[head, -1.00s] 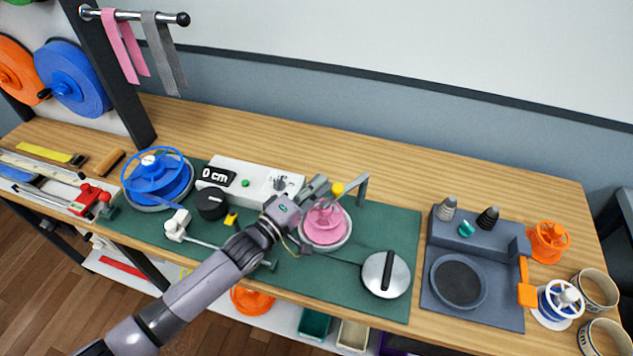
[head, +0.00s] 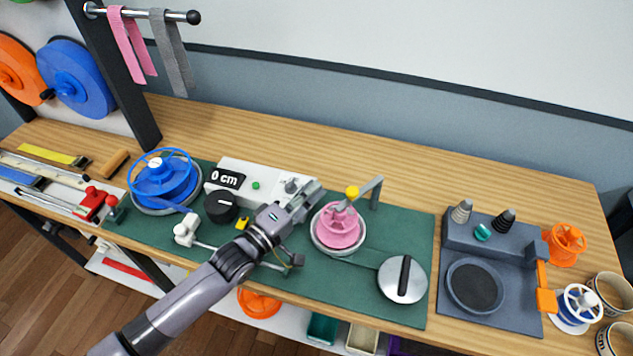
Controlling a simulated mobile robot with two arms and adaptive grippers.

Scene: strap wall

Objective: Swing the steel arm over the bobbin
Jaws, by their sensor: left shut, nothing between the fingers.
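The pink bobbin (head: 337,230) sits in a pale round dish on the green mat. The steel arm (head: 368,187) is a grey bar on a short post behind and right of the bobbin. It carries a yellow knob (head: 352,192) and reaches left and forward, its end above the bobbin's top in the head view. Whether it touches the bobbin I cannot tell. My left gripper (head: 316,194) is shut and empty, just left of the bobbin and knob, with a small gap to the knob in the picture. My right gripper is not in view.
A white box with a 0 cm display (head: 228,178) stands behind my left gripper. A blue reel (head: 165,180) is at the left. A round steel lid with a black handle (head: 402,279) lies right of the bobbin. A dark grey tray (head: 500,312) is further right. The table's back strip is clear.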

